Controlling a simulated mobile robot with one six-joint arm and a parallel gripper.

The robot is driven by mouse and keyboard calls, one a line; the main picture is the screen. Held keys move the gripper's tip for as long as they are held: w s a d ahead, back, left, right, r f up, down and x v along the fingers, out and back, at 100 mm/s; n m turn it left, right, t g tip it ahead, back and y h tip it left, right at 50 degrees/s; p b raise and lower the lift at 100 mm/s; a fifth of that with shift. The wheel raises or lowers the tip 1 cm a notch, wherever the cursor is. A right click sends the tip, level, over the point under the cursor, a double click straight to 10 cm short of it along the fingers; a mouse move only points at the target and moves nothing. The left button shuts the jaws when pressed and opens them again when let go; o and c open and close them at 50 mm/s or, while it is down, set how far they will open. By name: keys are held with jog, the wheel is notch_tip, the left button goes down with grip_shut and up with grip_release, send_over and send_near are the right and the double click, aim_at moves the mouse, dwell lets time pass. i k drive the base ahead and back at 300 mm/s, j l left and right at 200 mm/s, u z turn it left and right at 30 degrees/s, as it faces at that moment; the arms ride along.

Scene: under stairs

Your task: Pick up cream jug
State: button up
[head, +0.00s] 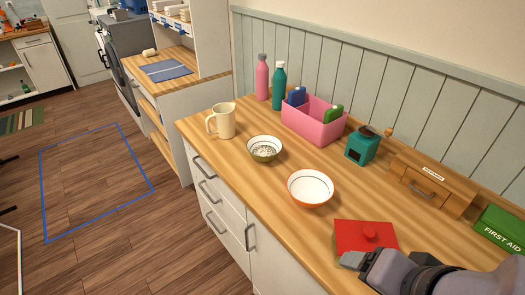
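The cream jug (222,121) stands upright on the wooden counter, near its left end, with its handle facing left.
A green patterned bowl (264,149) and an orange-rimmed bowl (310,188) stand between jug and gripper. Behind are a pink caddy (313,122), two bottles (278,86), a teal box (362,147) and a wooden case (430,187).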

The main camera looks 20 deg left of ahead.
aim_at(224, 114)
jog(key=i+j+u, duration=0.3)
jog(key=i+j, duration=0.3)
jog(key=j, duration=0.35)
jog(key=i+j+u, duration=0.3)
jog(key=i+j, duration=0.45)
jog(key=j, duration=0.05)
